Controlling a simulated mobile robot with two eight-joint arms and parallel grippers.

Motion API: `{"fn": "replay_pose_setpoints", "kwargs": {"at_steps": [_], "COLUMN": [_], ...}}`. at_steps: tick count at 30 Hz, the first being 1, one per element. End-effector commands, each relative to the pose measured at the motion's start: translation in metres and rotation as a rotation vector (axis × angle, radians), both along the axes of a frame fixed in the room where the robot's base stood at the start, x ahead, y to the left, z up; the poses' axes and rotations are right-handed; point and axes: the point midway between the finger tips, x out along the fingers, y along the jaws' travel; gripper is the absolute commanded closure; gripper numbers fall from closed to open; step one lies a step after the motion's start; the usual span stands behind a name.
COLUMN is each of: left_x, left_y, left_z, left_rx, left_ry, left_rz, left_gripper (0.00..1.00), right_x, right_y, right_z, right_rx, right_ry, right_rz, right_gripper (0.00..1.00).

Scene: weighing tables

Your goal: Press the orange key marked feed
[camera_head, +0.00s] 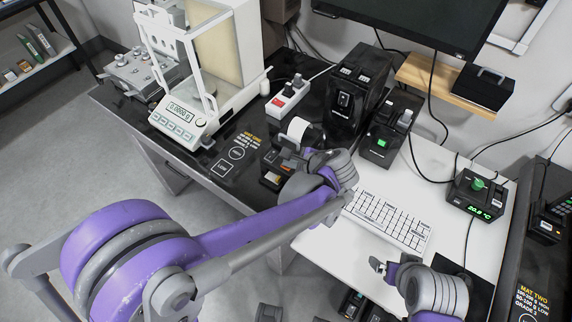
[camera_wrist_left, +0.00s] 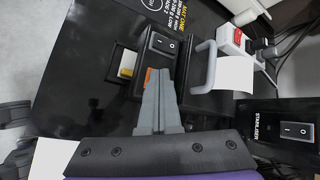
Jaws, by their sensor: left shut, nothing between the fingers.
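The orange key (camera_wrist_left: 149,76) shows in the left wrist view as a small orange patch on a black printer (camera_wrist_left: 187,64). My gripper partly covers it, and its marking cannot be read. My left gripper (camera_wrist_left: 160,76) is shut and empty, its tips at or just over the orange key; contact cannot be told. In the head view the printer (camera_head: 270,160) stands on the black table, with my left wrist (camera_head: 325,170) beside it. My right gripper (camera_head: 382,267) is over the white table; its finger opening is unclear.
White paper (camera_wrist_left: 235,75) comes out of the printer beside a grey handle. A black rocker switch (camera_wrist_left: 163,43) is close to the fingertips. A balance (camera_head: 185,115), a power strip (camera_head: 288,95), a keyboard (camera_head: 388,218) and a green-buttoned device (camera_head: 384,140) stand around.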

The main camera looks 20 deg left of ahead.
Motion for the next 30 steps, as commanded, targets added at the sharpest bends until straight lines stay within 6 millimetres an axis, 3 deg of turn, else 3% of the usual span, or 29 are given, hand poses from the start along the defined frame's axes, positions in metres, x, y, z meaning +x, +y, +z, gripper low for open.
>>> {"fn": "replay_pose_setpoints", "kwargs": {"at_steps": [12,23,30], "left_x": [0.0,0.0,0.001], "left_y": [0.0,0.0,0.0], "left_z": [0.016,0.017,0.037], "left_rx": [0.0,0.0,-0.001], "left_ry": [0.0,0.0,-0.002], "left_rz": [0.0,0.0,-0.001], "left_gripper": [1.0,1.0,1.0], "right_x": [0.003,0.003,0.007], "right_y": [0.0,0.0,0.0], "right_z": [0.012,0.012,0.027], "right_rx": [0.0,0.0,0.0], "right_ry": [-0.005,-0.005,-0.013], "right_rz": [0.0,0.0,0.0], "right_gripper": [0.0,0.0,0.0]}}
